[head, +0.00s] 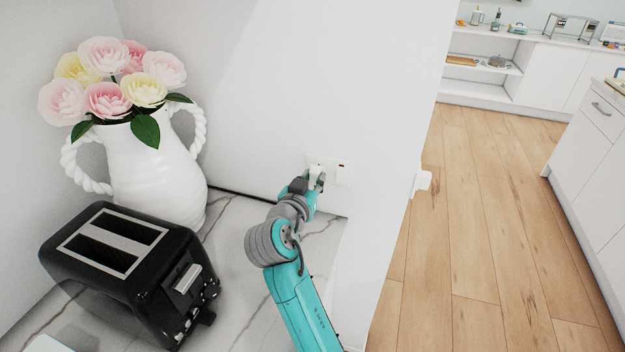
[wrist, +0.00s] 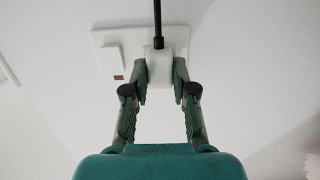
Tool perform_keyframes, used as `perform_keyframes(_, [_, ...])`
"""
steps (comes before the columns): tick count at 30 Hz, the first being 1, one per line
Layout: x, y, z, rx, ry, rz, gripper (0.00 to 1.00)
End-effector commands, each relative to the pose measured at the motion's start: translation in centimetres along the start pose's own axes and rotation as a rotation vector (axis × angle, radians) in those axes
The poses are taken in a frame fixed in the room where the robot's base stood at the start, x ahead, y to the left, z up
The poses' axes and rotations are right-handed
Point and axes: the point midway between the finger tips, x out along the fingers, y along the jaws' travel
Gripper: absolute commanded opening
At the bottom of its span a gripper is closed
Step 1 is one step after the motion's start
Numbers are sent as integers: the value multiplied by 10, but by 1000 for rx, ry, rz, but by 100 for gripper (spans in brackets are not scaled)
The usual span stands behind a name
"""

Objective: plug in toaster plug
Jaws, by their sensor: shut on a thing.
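The toaster (head: 125,265) is black with two slots and stands on the marble counter at the left in the head view. The white toaster plug (wrist: 158,66) shows in the wrist view with a black cord running up from it. My gripper (wrist: 160,78) is shut on the plug, one finger on each side. The plug is up against the white wall socket plate (wrist: 182,38); whether its pins are fully in is hidden. In the head view my gripper (head: 312,180) is at the socket plate (head: 343,172) on the wall.
A white vase (head: 155,175) with pink and yellow flowers stands behind the toaster. The marble counter (head: 235,225) is clear between the vase and my arm. The wall ends to the right of the socket, with open wooden floor (head: 480,230) beyond.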

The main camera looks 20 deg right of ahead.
Motion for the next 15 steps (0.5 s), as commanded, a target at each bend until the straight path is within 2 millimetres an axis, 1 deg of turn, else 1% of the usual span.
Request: perform_keyframes(15, [7, 0, -2, 1, 1, 0, 0])
